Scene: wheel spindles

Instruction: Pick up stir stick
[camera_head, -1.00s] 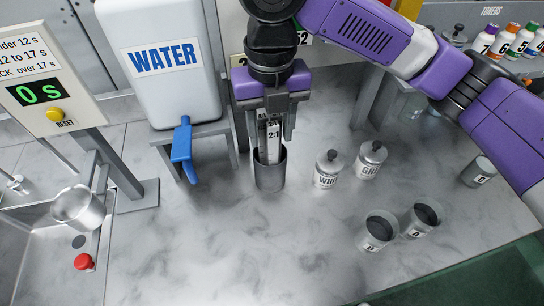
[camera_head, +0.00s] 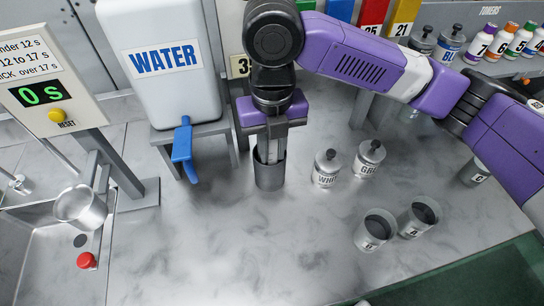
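The stir stick (camera_head: 272,152) is a pale flat strip standing upright in a dark grey cup-like holder (camera_head: 270,178). Only a short part shows between the holder's rim and my gripper. My gripper (camera_head: 273,142) points straight down over the holder. Its fingers are close together around the stick, just above the rim, and look shut on it. The gripper body hides the stick's upper end and its printing.
A white water tank (camera_head: 165,90) with a blue tap (camera_head: 183,150) stands left. Two lidded pots, WHI (camera_head: 326,170) and GRE or similar (camera_head: 369,160), stand right. Open cups (camera_head: 375,230), (camera_head: 420,218) are nearer. The front middle counter is clear.

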